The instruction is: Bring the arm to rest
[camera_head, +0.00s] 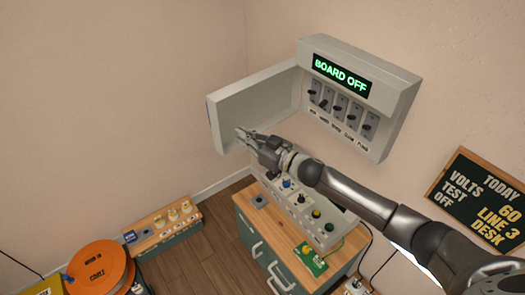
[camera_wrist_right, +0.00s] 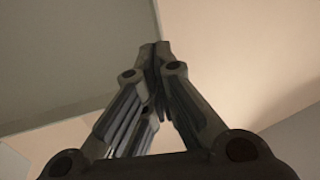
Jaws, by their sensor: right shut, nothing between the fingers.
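My right gripper (camera_head: 246,135) is in front of the open door (camera_head: 255,97) of the wall board (camera_head: 365,85) in the head view. I cannot tell whether its tips touch the door. In the right wrist view the fingers (camera_wrist_right: 156,48) meet at their tips with nothing between them. The board's display reads "BOARD OFF" in green, above a row of several switches (camera_head: 340,107). My right arm (camera_head: 360,200) reaches in from the lower right, over the cabinet. My left gripper is not in view.
A wooden-topped cabinet (camera_head: 252,213) below carries a grey control box (camera_head: 328,230) with knobs and a green board (camera_head: 311,258). A chalkboard (camera_head: 482,198) hangs at right. A low bench (camera_head: 160,230) and an orange reel (camera_head: 97,268) stand at lower left. Bare floor (camera_head: 205,245) lies between.

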